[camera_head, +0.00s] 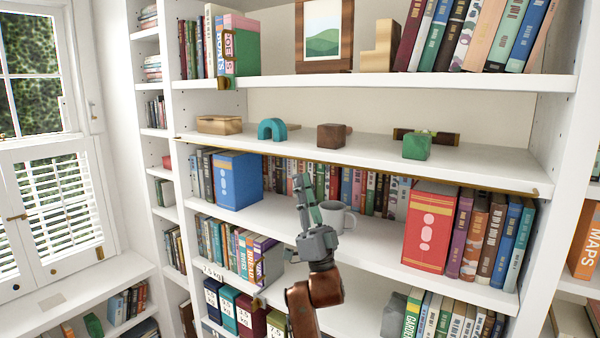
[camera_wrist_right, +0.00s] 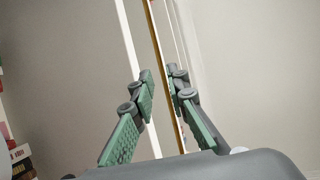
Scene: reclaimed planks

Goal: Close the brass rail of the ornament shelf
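The ornament shelf (camera_head: 470,168) is the white board below the top shelf. The thin brass rail (camera_head: 375,168) runs along its lower front edge, below the level of the ornaments. My right gripper (camera_head: 301,180) points up just below the middle of the rail, in front of the books beneath. In the right wrist view its two green-padded fingers (camera_wrist_right: 160,85) stand apart with a narrow gap. The brass rail (camera_wrist_right: 155,25) runs lengthwise through that view, behind the gap; I see no clear contact. My left gripper is not in view.
On the ornament shelf stand a wooden box (camera_head: 219,125), a teal arch (camera_head: 272,129), a brown cube (camera_head: 331,136) and a green cube (camera_head: 417,146). A white mug (camera_head: 334,214) on the shelf below is close beside my right gripper. A red box (camera_head: 430,228) stands farther right.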

